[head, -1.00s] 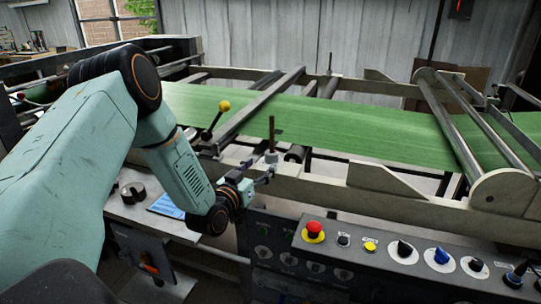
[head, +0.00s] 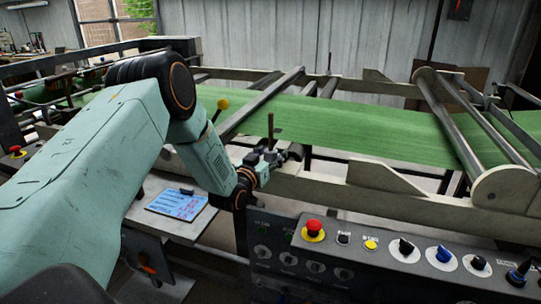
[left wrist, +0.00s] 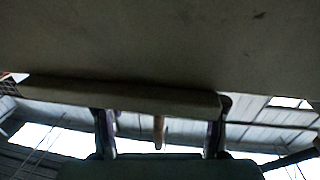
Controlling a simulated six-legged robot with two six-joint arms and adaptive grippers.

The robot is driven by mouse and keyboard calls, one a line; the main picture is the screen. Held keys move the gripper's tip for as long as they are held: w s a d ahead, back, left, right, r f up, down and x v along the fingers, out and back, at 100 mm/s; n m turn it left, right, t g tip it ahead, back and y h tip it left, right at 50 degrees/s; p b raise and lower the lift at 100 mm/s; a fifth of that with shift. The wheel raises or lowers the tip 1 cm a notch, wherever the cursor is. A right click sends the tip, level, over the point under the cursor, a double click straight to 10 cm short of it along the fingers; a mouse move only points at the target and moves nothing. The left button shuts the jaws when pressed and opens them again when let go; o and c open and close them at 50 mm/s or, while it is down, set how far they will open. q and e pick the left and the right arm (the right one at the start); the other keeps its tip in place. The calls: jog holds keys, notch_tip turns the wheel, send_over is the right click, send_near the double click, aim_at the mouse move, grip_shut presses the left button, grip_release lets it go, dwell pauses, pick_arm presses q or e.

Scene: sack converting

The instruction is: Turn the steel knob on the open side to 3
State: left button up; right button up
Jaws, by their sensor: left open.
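The small steel knob with a thin upright stem (head: 271,128) stands at the near rail of the machine, beside the green web. My left gripper (head: 266,160) is at the foot of this stem in the head view and partly hides the knob there. In the left wrist view the two fingers of the left gripper (left wrist: 160,136) stand apart, with a short brownish rod (left wrist: 159,130) showing between them. I cannot tell whether the fingers touch it. No scale or number 3 can be read. My right gripper is not in view.
A control panel with a red stop button (head: 314,230), a blue knob (head: 442,255) and several black knobs lies in front. The green web (head: 360,130) runs behind the rail. A blue-printed sheet (head: 178,204) lies on a grey shelf.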

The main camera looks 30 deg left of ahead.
pick_arm(q)
jog(key=shift+c, duration=0.2)
jog(key=c, duration=1.1)
jog(key=shift+c, duration=0.2)
jog(key=m+h, duration=0.1)
jog(key=h, duration=0.1)
jog(key=shift+a+m+h, duration=0.1)
jog(key=shift+m+h, duration=0.3)
jog(key=shift+m+g+h, duration=0.4)
jog(key=shift+m+h, duration=1)
jog(key=shift+h, duration=0.7)
jog(key=o, duration=1.2)
